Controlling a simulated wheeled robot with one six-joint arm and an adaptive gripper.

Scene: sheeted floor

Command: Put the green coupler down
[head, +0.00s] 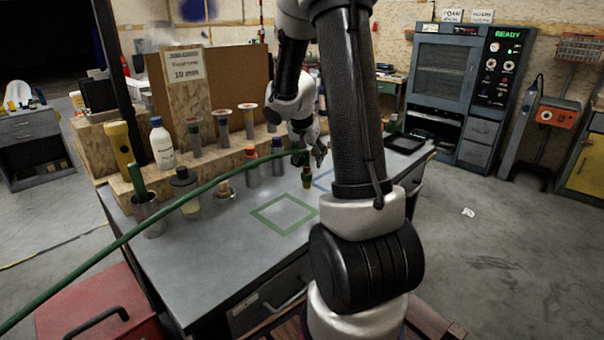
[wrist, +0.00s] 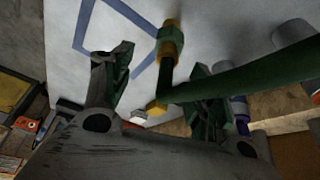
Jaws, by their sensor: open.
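The green coupler (wrist: 168,50) has a dark green body with yellow ends. In the wrist view it lies between the spread fingers of my gripper (wrist: 165,75), with gaps on both sides. In the head view the coupler (head: 307,177) hangs or stands upright just below my gripper (head: 315,154), over the grey bench top. I cannot tell whether its lower end touches the bench. A green hose (head: 130,233) runs from the lower left to its upper part. My gripper is open.
A green square outline (head: 259,215) and a blue outline (head: 322,181) mark the bench top (head: 215,262). Several capped cylinders, a white bottle (head: 162,145) and a yellow flashlight (head: 121,148) stand along the back left. A black tray (head: 405,143) lies at the right end.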

